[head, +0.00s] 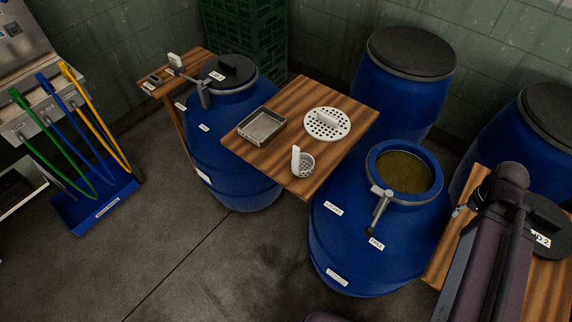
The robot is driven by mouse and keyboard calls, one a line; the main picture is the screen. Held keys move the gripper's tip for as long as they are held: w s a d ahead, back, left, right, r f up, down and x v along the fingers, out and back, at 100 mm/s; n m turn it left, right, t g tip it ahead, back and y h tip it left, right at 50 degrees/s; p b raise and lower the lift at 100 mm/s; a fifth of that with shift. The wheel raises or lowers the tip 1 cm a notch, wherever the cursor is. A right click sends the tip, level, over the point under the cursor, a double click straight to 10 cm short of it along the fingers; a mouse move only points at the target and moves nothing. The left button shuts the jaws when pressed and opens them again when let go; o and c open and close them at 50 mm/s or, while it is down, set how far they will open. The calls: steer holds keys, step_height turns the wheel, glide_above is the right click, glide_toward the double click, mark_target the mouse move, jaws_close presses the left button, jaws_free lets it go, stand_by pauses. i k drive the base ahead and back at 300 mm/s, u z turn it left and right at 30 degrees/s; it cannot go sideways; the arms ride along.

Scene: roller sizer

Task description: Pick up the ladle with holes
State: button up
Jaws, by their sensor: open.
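The ladle with holes (306,167) is small and white, with a perforated round bowl and a short upright handle on its left. It stands near the front corner of the wooden board (270,160) between two blue barrels. Behind it on the board lies a white perforated disc (327,123) with a raised grip. Part of my dark arm shows at the lower right, well to the right of the ladle. My gripper is not in view.
A metal tray (262,127) lies on the board, left of the disc. An open blue barrel (345,240) with a lever clamp stands right of the ladle. A lidded barrel (225,165) stands left. Colored-handled tools stand in a blue holder (95,212). Floor at front left is clear.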

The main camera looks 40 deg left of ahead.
mark_target(302, 163)
steer(key=u, duration=1.45)
steer(key=k, duration=0.9)
steer(key=i, duration=0.8)
